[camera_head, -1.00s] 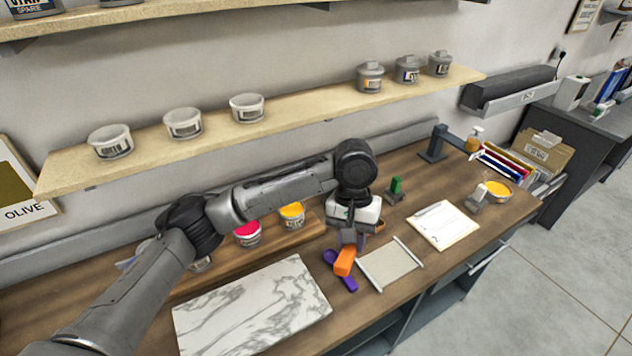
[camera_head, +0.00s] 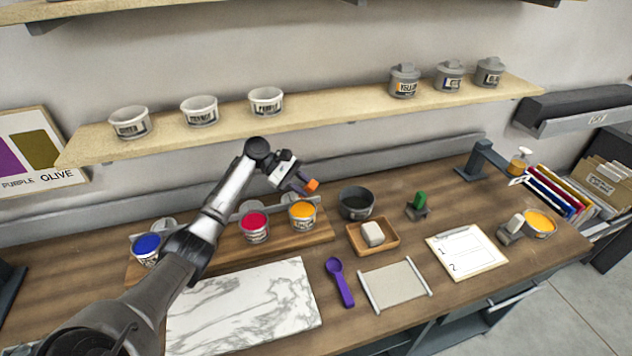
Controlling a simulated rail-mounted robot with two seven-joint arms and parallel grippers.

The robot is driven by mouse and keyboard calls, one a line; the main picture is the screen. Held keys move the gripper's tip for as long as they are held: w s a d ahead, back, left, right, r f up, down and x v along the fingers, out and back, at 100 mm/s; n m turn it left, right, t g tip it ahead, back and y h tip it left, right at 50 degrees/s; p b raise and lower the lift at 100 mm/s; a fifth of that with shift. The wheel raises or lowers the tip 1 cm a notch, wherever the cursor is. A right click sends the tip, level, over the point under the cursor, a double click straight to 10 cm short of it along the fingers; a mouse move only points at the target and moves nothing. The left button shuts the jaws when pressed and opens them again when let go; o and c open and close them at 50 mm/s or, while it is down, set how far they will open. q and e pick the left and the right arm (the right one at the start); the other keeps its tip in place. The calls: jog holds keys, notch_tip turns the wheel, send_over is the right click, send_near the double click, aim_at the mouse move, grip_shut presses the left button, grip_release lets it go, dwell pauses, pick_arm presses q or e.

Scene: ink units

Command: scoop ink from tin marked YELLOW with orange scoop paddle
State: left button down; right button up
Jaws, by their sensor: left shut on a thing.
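My left gripper (camera_head: 297,181) is shut on the orange scoop paddle (camera_head: 312,185); only the orange end shows clearly. It is in the air just behind and above an open tin of yellow-orange ink (camera_head: 302,216). That tin stands at the right end of a wooden board, and its label is too small to read surely. An open tin of red-pink ink (camera_head: 255,228) stands to its left, and one of blue ink (camera_head: 147,250) is farther left, beside my arm. My right gripper is not in view.
A marble slab (camera_head: 250,310) lies in front of the wooden board (camera_head: 318,232). A purple scoop (camera_head: 341,282), a dark pot (camera_head: 356,203) and a wooden tray (camera_head: 386,242) holding a pale block lie to the right. A shelf (camera_head: 330,118) with several tins runs above.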

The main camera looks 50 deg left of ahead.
pick_arm(q)
jog(key=shift+w+a+f, duration=0.1)
jog(key=shift+a+f, duration=0.05)
jog(key=shift+a, duration=0.25)
jog(key=shift+a+f+b, duration=0.1)
jog(key=shift+f+b, duration=0.1)
jog(key=shift+b, duration=0.15)
jog(key=f+b, duration=0.1)
jog(key=b, duration=0.1)
jog(key=f+b, duration=0.3)
jog(key=b, duration=0.1)
jog(key=shift+a+f, duration=0.25)
jog(key=shift+w+a+f, duration=0.1)
jog(key=shift+a+f, duration=0.1)
jog(key=shift+f, duration=0.25)
jog(key=shift+a+f, duration=0.2)
jog(key=shift+f, duration=0.25)
jog(key=shift+w+a+f+b, duration=0.15)
jog(key=shift+f+b, duration=0.1)
jog(key=shift+f, duration=0.2)
jog(key=shift+s+a+f+b, duration=0.1)
jog(key=shift+a+f+b, duration=0.1)
jog(key=shift+f, duration=0.2)
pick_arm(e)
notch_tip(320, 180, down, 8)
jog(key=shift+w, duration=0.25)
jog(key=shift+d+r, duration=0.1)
